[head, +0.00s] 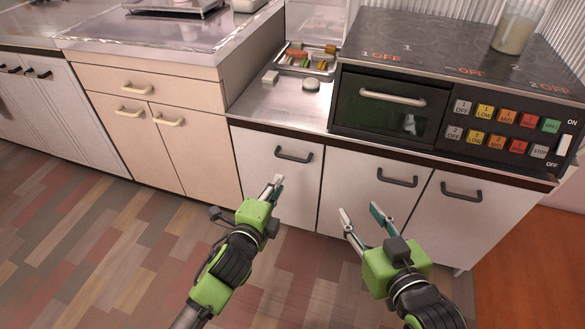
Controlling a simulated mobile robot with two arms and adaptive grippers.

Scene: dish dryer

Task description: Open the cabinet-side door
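The white lower cabinet has three doors side by side, all closed. The left door (258,180) has a dark handle (294,155) near its top, the middle door (350,195) has a dark handle (397,178), and the right door (440,212) has a dark handle (461,192). Which one is the cabinet-side door I cannot tell. My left gripper (275,184) is in front of the left door, below its handle; its fingers overlap in this view. My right gripper (360,209) is open and empty in front of the middle door, below its handle.
A black oven-like unit (390,115) with a pale handle and coloured buttons stands on the counter. A glass jar (517,27) stands on top. A tray of food (305,60) lies behind left. Beige cabinets (180,145) adjoin on the left. The wooden floor (90,230) is clear.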

